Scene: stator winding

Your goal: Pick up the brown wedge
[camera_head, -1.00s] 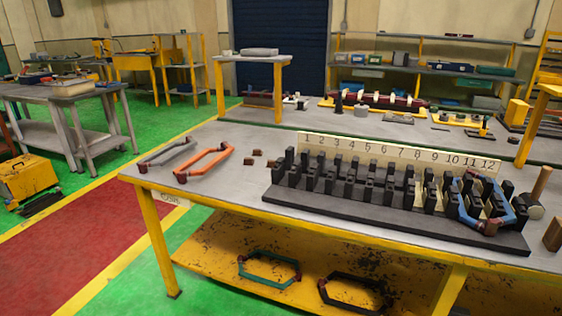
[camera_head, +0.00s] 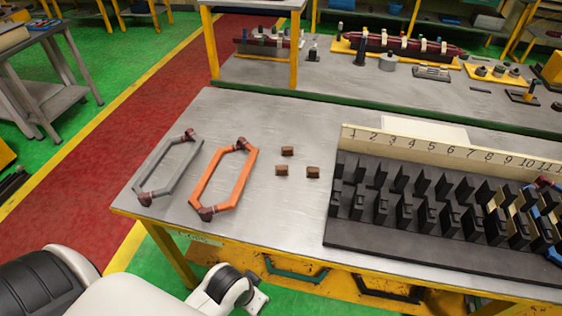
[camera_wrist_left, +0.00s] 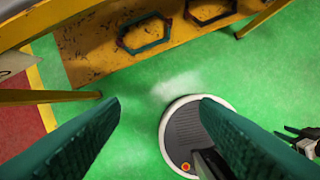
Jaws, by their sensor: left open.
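Three small brown wedges lie loose on the grey tabletop in the head view: one at the back (camera_head: 287,151), one at the front left (camera_head: 281,170) and one at the front right (camera_head: 312,172). My left gripper (camera_wrist_left: 160,106) is open and empty in the left wrist view, pointing down over the green floor and the table's lower shelf. It is below and in front of the tabletop, apart from the wedges. No wedge shows in the wrist view. A dark jawed part (camera_wrist_left: 303,143) at that view's right edge may be my right gripper; its state is unclear.
A grey coil (camera_head: 168,166) and an orange coil (camera_head: 224,179) lie left of the wedges. A black slotted stator block (camera_head: 350,236) with a numbered strip (camera_head: 432,147) stands to their right. The yellow lower shelf (camera_wrist_left: 92,53) holds more coils. The tabletop around the wedges is clear.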

